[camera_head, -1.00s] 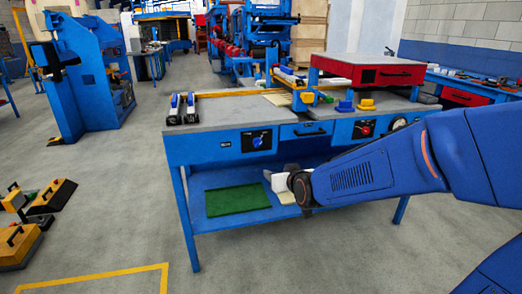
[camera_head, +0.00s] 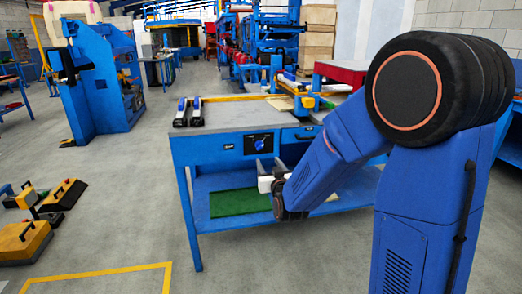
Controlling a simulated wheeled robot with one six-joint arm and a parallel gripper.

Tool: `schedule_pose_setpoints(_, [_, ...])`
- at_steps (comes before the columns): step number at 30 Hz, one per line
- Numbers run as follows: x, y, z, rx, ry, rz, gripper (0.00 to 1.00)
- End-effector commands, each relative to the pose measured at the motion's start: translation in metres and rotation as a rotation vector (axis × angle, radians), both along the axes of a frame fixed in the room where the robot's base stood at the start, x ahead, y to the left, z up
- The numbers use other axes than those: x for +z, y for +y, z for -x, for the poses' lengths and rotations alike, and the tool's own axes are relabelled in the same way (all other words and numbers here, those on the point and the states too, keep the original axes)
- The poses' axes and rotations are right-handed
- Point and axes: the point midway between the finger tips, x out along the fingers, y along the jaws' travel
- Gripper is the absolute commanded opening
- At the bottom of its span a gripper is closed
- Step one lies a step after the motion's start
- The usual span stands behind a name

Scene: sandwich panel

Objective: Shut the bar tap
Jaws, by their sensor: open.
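A blue tap handle (camera_head: 260,142) sits on a dark square plate on the front panel of the blue workbench (camera_head: 212,151). I take it to be the bar tap; its exact setting is too small to tell. My gripper (camera_head: 271,167) is in front of the bench, just below the plate and apart from the handle. Its two pale fingers point up toward the panel, spread apart with nothing between them.
A green mat (camera_head: 238,202) lies on the bench's lower shelf. Two clamp-like tools (camera_head: 188,112) stand on the bench top at left. Yellow-and-black boxes (camera_head: 24,240) lie on the floor at left. The floor before the bench is clear.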

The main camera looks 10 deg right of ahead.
Motion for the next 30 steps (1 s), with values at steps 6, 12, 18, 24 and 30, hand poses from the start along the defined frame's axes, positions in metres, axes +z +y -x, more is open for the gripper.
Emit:
schedule_pose_setpoints(6, [0.000, 0.000, -0.040, 0.000, 0.000, 0.000, 0.49])
schedule_pose_setpoints(12, [0.000, 0.000, -0.076, 0.000, 0.000, 0.000, 0.49])
schedule_pose_setpoints(18, [0.000, 0.000, -0.108, 0.000, 0.000, 0.000, 0.49])
schedule_pose_setpoints(24, [-0.001, 0.000, -0.128, 0.001, 0.001, 0.000, 0.49])
schedule_pose_setpoints(30, [0.000, 0.000, -0.134, 0.001, 0.000, 0.000, 0.49])
